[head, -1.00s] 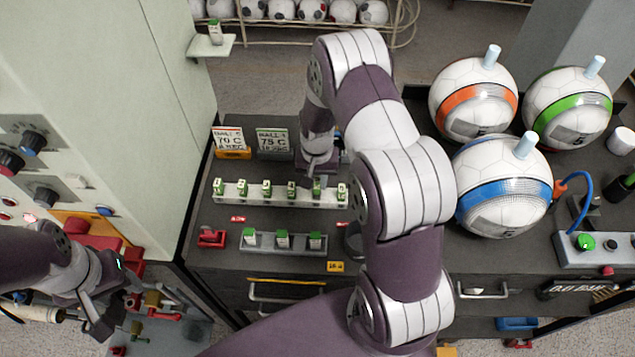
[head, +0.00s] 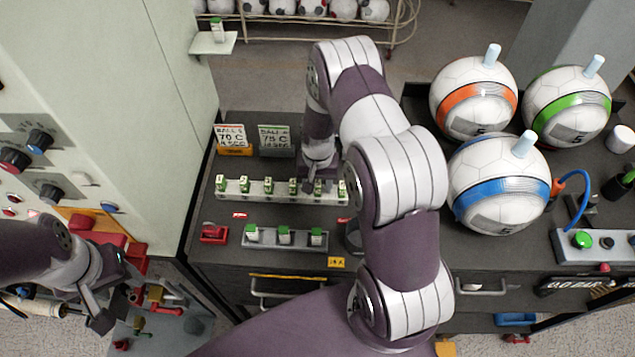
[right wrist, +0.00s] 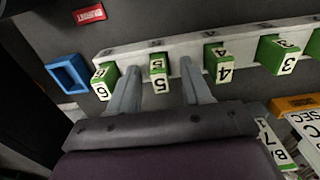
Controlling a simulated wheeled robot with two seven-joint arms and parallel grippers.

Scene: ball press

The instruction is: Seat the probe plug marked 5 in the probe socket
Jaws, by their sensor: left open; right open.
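The plug marked 5 (right wrist: 158,82) has a green body and white face and stands in the long white rack (right wrist: 140,52) between plugs 6 (right wrist: 103,83) and 4 (right wrist: 220,68). My right gripper (right wrist: 160,72) is open, with one finger on each side of plug 5; I cannot tell whether they touch it. In the head view the right gripper (head: 318,182) is over the right part of the rack, and its arm hides part of the bench. My left gripper (head: 103,308) is open and empty at lower left. I cannot identify the probe socket with certainty.
A blue square frame (right wrist: 67,73) lies beyond the rack's plug-6 end. A grey holder (head: 268,240) with green-white plugs stands in front of the rack, by a red block (head: 214,233). Cards (head: 232,138) stand behind. Balls (head: 500,185) sit to the right.

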